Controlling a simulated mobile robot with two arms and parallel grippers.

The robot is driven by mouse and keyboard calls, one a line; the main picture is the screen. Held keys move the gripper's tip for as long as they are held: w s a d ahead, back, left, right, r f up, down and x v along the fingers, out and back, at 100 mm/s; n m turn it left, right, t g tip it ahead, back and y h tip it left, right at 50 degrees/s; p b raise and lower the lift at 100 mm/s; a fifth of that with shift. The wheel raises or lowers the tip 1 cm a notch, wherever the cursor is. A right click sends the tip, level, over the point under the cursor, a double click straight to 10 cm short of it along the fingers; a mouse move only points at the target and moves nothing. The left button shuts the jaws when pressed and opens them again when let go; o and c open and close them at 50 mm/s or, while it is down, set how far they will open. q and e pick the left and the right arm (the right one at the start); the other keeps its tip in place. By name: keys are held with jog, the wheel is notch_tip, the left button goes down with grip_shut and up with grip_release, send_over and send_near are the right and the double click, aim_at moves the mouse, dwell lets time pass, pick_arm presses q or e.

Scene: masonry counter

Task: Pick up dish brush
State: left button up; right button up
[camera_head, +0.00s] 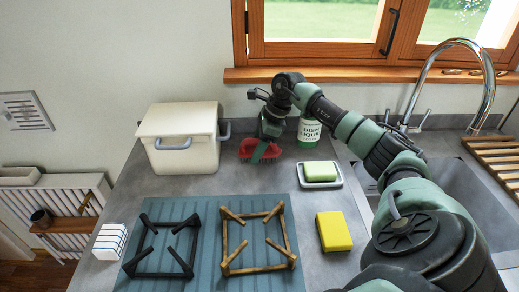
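The dish brush (249,147) is red with dark bristles along its lower edge. It is at the back of the grey counter, between the white bin and the dish liquid bottle. My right gripper (263,152) points down from above, and a green part crosses the front of the red brush. The gripper is at the brush, but its fingers are too small and overlapped to show whether they are open or shut on it. Whether the brush touches the counter is unclear. My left gripper is not in view.
The white lidded bin (185,158) stands left of the brush, the dish liquid bottle (309,132) right behind. A green sponge sits on a soap dish (336,181). A yellow sponge (333,231) and burner grates (228,270) lie nearer. The sink (450,180) is right, beneath my arm.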

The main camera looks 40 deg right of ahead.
jog(key=c, duration=0.9)
jog(key=shift+w+r, duration=0.1)
jog(key=shift+r, duration=0.45)
notch_tip(320, 180, up, 19)
jog(key=b, duration=0.1)
